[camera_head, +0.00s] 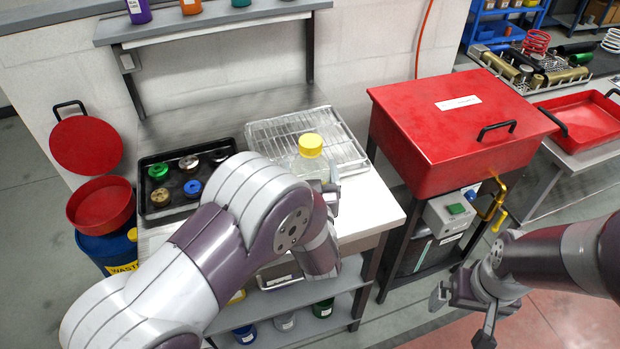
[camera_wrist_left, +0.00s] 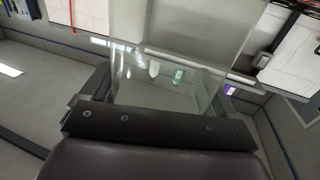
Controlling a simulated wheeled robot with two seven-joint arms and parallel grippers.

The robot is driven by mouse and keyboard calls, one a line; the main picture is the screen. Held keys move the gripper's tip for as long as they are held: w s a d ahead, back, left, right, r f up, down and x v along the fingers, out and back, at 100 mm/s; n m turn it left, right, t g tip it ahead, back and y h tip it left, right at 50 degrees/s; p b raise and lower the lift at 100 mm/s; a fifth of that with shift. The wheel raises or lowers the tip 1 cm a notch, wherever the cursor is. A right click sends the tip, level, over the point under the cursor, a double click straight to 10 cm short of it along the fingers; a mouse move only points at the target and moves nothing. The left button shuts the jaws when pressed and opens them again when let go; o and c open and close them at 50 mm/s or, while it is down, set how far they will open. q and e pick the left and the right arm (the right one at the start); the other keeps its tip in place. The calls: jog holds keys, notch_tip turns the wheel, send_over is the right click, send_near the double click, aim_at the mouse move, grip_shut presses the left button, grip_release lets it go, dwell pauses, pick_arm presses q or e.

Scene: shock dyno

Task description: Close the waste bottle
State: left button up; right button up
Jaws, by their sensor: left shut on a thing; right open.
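A clear bottle (camera_head: 308,166) with a yellow cap (camera_head: 311,145) on top stands upright at the wire rack. I cannot tell how tightly the cap sits. My left gripper (camera_head: 330,196) is at the bottle's lower right, mostly hidden behind my left arm. In the left wrist view the left gripper (camera_wrist_left: 165,100) is shut on the clear bottle (camera_wrist_left: 182,50), whose see-through wall fills the space between the fingers. No cap shows in that view. My right gripper (camera_head: 460,318) is open and empty at the lower right, away from the bottle.
A black tray (camera_head: 146,212) with several coloured caps lies left of the wire rack (camera_head: 270,133). A blue drum (camera_head: 103,250) labelled waste, with a red funnel and raised red lid (camera_head: 86,145), stands at the left. A red cabinet (camera_head: 440,125) with a brass tap stands at the right.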

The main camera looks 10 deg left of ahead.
aim_at(316, 162)
pick_arm(q)
jog(key=r, duration=0.1)
jog(key=d+r, duration=0.1)
jog(key=r, duration=0.1)
jog(key=shift+w+d, duration=0.15)
jog(key=shift+w, duration=0.05)
jog(key=w+d+r, duration=0.1)
jog(key=d+r, duration=0.2)
jog(key=d, duration=0.2)
jog(key=w+d+r+b, duration=0.1)
jog(key=w+d+r, duration=0.1)
jog(key=d+r, duration=0.1)
jog(key=shift+w+d, duration=0.3)
jog(key=shift+d, duration=0.6)
jog(key=shift+r, duration=0.1)
jog(key=o, duration=0.6)
jog(key=c, duration=0.9)
jog(key=shift+c, duration=0.2)
